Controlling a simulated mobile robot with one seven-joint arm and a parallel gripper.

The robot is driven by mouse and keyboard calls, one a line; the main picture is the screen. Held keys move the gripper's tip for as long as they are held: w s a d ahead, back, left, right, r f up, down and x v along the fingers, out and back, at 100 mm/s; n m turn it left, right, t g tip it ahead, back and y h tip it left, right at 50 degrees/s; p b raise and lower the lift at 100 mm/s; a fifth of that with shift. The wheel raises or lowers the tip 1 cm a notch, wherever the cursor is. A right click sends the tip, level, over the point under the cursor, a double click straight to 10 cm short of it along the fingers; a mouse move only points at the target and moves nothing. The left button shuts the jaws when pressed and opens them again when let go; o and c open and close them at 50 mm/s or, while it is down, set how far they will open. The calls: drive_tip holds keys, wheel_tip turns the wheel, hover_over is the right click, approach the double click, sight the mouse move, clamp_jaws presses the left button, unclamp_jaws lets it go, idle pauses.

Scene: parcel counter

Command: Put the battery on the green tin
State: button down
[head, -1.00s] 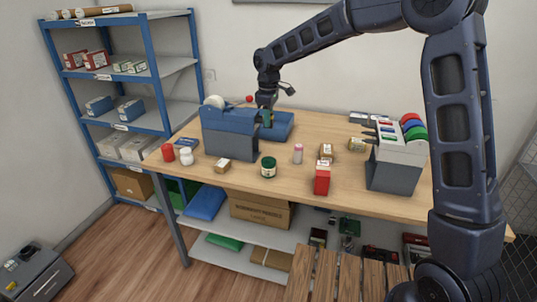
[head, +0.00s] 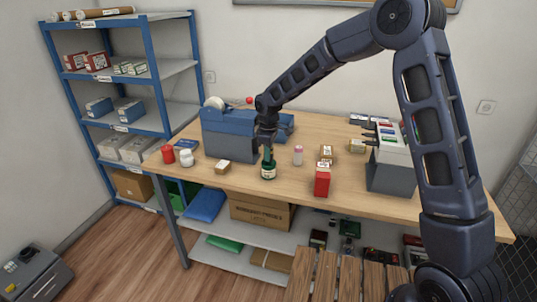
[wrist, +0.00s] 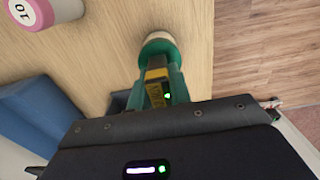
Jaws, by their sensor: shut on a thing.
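My gripper (head: 268,153) is shut on the battery, directly above the green tin (head: 268,171) near the front of the table. In the wrist view the battery (wrist: 156,88), yellow and black, sits between my green fingers. The tin has a pale band and stands upright; its pale part shows just beyond the fingertips in the wrist view (wrist: 158,39). The fingers hide most of the battery in the head view. I cannot tell whether the battery touches the tin's top.
A red carton (head: 322,181) is farther right. The blue-grey bin (head: 231,134) stands behind left. Bare wood lies around the tin.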

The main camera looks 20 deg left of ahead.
drive_tip(key=shift+f, duration=0.2)
drive_tip(key=shift+f, duration=0.15)
drive_tip(key=c, duration=1.3)
unclamp_jaws()
wheel_tip(320, 180, up, 12)
drive_tip(key=shift+r, duration=0.15)
